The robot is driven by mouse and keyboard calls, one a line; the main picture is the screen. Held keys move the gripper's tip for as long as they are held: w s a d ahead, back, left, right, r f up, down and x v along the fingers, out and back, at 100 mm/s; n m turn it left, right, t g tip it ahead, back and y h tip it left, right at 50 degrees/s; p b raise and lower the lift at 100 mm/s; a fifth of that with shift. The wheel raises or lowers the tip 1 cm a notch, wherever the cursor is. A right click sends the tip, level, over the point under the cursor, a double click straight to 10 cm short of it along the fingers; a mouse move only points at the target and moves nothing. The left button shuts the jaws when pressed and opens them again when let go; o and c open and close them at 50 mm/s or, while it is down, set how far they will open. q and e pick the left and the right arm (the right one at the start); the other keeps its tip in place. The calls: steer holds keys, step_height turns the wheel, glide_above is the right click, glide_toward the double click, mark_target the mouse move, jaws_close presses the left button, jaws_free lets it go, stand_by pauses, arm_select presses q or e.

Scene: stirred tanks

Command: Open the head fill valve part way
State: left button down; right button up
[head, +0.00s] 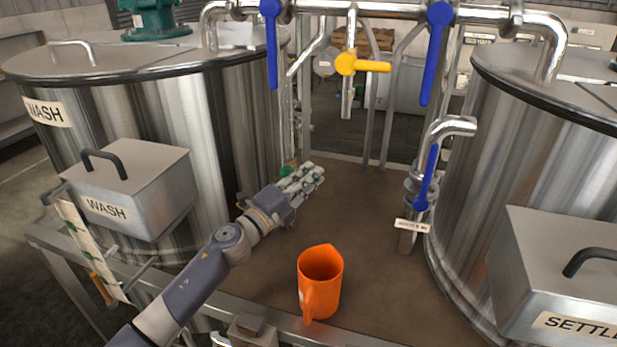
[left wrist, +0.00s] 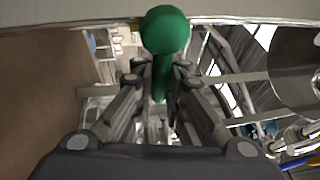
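My left gripper (head: 308,178) reaches in from the left, just right of the WASH tank (head: 185,100) and above the brown deck. A small green part (head: 289,169) shows beside it, partly hidden by the fingers. In the left wrist view a green handle (left wrist: 166,32) with a round end and narrow stem lies between the fingertips of the left gripper (left wrist: 160,80). The fingers look apart, one on each side of the stem; whether either touches it is unclear. No readable label marks a head fill valve. My right gripper is out of view.
An orange jug (head: 320,284) stands on the deck (head: 250,268) near the front edge. An overhead pipe (head: 385,10) carries blue handles (head: 437,55) and a yellow handle (head: 362,65). A lower blue handle (head: 428,178) is by the SETTLE tank (head: 540,130) at right.

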arm_select(q)
steer(key=shift+n+t+b, duration=0.3)
steer(key=n+b, duration=0.1)
steer(key=n, duration=0.1)
steer(key=r+n+t+b, duration=0.1)
steer(key=shift+a+r+n, duration=0.1)
steer(key=shift+r+n, duration=0.05)
steer(key=shift+n, duration=0.25)
steer(key=shift+w+a+r+n+t+y+b, duration=0.15)
steer(key=shift+r+n+t+y+b, duration=0.25)
steer(key=shift+n, duration=0.45)
steer(key=shift+a+r+n+t+y+b, duration=0.1)
steer(key=shift+r+n+t+y+b, duration=0.15)
steer(key=shift+n+t, duration=0.45)
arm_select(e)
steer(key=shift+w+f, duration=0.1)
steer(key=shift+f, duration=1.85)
arm_select(q)
steer(key=c, duration=1.6)
jaws_free()
steer(key=shift+n, duration=0.25)
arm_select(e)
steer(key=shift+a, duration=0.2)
